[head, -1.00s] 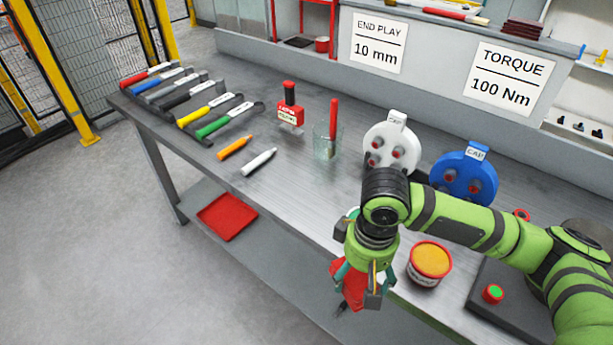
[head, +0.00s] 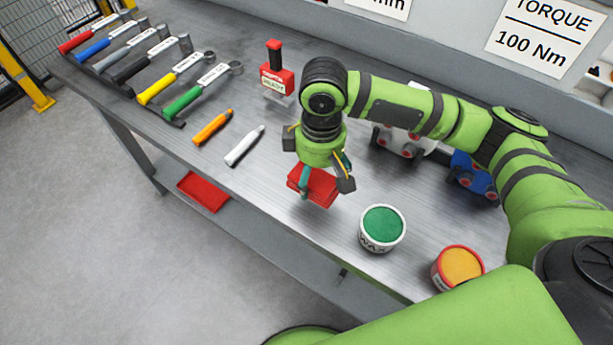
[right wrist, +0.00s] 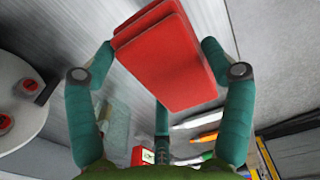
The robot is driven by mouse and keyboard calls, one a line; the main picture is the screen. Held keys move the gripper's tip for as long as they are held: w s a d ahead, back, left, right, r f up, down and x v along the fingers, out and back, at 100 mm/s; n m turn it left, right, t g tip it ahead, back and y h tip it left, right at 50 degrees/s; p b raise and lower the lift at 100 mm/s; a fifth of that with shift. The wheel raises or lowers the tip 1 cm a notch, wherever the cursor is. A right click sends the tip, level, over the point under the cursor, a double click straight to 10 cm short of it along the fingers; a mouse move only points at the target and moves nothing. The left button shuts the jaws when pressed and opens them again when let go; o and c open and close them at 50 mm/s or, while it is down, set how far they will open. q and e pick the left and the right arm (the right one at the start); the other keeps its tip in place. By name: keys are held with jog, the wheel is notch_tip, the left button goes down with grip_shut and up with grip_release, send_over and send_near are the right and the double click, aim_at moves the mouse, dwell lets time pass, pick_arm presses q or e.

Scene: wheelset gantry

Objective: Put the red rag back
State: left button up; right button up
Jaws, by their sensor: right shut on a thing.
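The red rag (head: 320,187) is a folded, flat pad. My right gripper (head: 318,180) is shut on it and holds it above the bench top in the head view. In the right wrist view the rag (right wrist: 172,58) sits between the fingers, with its layers showing at the edge. My left gripper is not in the head view.
A green wax tub (head: 382,228) and an orange-filled tub (head: 458,265) stand near the front edge. A white marker (head: 244,146), an orange marker (head: 212,127) and a row of tools lie left. A red tray (head: 203,191) is on the lower shelf.

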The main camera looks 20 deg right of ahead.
jog(key=shift+w+a+f, duration=0.3)
jog(key=shift+w+f, duration=0.1)
jog(key=shift+w, duration=0.25)
jog(key=shift+w+a+f, duration=0.25)
jog(key=shift+w+f, duration=0.1)
jog(key=shift+w, duration=0.25)
jog(key=shift+w+f, duration=0.15)
jog(key=shift+w, duration=0.05)
jog(key=shift+f+p, duration=0.3)
notch_tip(320, 180, down, 2)
jog(key=shift+f+p, duration=0.2)
jog(key=shift+p, duration=0.15)
jog(key=shift+f, duration=0.4)
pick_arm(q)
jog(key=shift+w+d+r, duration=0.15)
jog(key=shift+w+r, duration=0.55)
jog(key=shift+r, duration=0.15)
pick_arm(e)
jog(key=shift+f, duration=0.15)
jog(key=o, duration=0.9)
jog(key=shift+f, duration=0.15)
